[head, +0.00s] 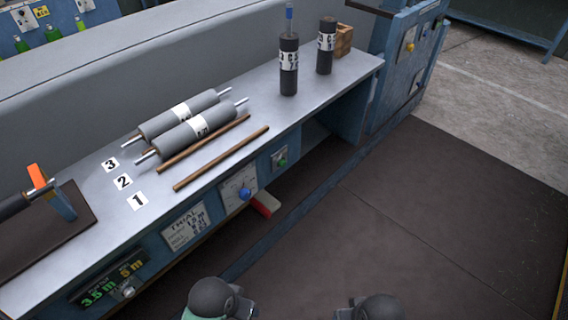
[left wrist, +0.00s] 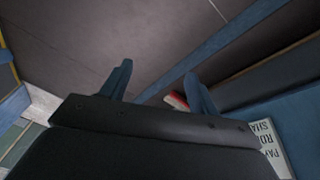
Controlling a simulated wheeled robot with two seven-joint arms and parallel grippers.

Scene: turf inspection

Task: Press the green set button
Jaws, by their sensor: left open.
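A small green button (head: 282,161) sits on a plate on the blue front face of the bench, right of the dial with a blue knob (head: 244,194). I cannot read any label on it. My left gripper (left wrist: 157,76) shows in the left wrist view with its two blue fingers apart and nothing between them. It hangs over the dark floor beside the bench front, apart from the button. The button does not show in the left wrist view.
The bench top (head: 100,215) holds two grey rollers (head: 185,115), two brown rods (head: 221,158), number cards and upright dark cylinders (head: 289,65). A red-and-white piece (head: 265,204) juts out below the dial. A paper sign (head: 186,225) and a display (head: 108,279) are further left. The floor in front is clear.

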